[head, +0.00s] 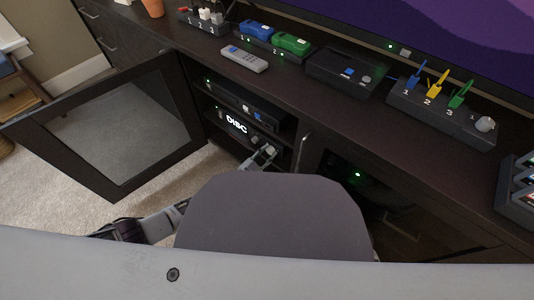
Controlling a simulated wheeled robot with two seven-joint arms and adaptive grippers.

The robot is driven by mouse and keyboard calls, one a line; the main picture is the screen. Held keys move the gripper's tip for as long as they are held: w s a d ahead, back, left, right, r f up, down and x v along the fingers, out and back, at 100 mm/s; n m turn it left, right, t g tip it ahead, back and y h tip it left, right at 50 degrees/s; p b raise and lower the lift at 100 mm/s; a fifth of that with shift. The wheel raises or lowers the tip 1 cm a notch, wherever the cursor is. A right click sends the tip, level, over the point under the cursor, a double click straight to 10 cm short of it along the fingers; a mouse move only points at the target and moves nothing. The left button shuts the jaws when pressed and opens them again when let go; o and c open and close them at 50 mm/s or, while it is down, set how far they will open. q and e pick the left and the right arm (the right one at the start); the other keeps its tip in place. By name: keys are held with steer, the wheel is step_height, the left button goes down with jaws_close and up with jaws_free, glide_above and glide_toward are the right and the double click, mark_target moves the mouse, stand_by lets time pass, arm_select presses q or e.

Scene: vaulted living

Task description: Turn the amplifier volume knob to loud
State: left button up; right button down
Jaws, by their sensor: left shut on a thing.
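The amplifier (228,122) sits on a lower shelf inside the open cabinet, with a lit display that reads "DISC". Its knobs are at the right of its front, small and partly covered by my left gripper. My left gripper (262,154) reaches into the cabinet from below and is shut at the volume knob (256,140). The knob's pointer and setting are too small to read. My left arm's middle is hidden behind my own body. My right gripper is not in view.
The glass cabinet door (125,128) stands open to the left. Another device (240,100) is on the shelf above the amplifier. The cabinet top holds a remote (245,59), blue and green items (291,43), a black box (346,72) and a lever panel (440,112).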

arm_select(q)
steer(key=o, duration=1)
steer(key=shift+o, duration=0.2)
steer(key=shift+s+a, duration=0.1)
steer(key=v, duration=1.1)
steer(key=shift+s+a, duration=0.2)
steer(key=shift+s, duration=0.1)
